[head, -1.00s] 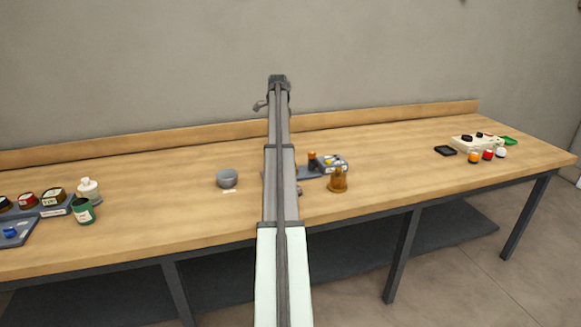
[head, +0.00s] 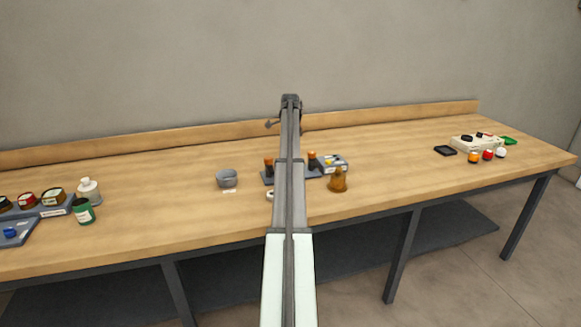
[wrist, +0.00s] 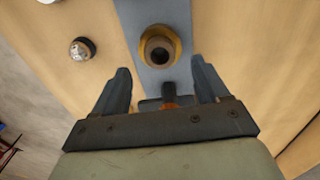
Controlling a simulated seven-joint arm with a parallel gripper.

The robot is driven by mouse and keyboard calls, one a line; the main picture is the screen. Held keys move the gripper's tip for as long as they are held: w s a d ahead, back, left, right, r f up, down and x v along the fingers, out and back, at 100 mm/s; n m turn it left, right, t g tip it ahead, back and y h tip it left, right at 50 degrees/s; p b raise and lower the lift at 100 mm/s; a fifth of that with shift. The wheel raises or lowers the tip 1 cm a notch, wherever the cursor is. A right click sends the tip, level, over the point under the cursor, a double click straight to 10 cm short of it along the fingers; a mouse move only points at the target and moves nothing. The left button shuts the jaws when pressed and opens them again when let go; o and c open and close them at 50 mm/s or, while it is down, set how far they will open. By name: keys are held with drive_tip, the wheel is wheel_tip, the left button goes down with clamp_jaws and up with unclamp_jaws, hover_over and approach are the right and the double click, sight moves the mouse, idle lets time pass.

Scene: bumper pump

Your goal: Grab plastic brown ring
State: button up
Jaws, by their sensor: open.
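In the wrist view a round brown piece with a yellow-brown rim and a dark centre (wrist: 160,45) sits on a grey-blue strip; it looks like the brown ring, perhaps around a post. My gripper (wrist: 160,66) is open, its two dark fingers apart and pointing toward this piece, with nothing held. A small orange-brown part (wrist: 169,92) shows between the fingers nearer the palm. In the head view the grey-blue tray (head: 286,178) carries two brown upright pieces, one at left (head: 269,168) and one at right (head: 312,161). My arm hides the tray's middle and my fingers.
An amber bell-shaped piece (head: 338,181) stands just right of the tray's front. A silver dome (wrist: 80,49) shows in the wrist view. Jars stand far left, a cream box (head: 476,144) far right.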

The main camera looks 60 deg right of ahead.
drive_tip(key=shift+s+d+f, duration=0.1)
drive_tip(key=shift+f, duration=2.55)
drive_tip(key=shift+c, duration=0.2)
drive_tip(key=c, duration=1.1)
drive_tip(key=shift+r, duration=0.15)
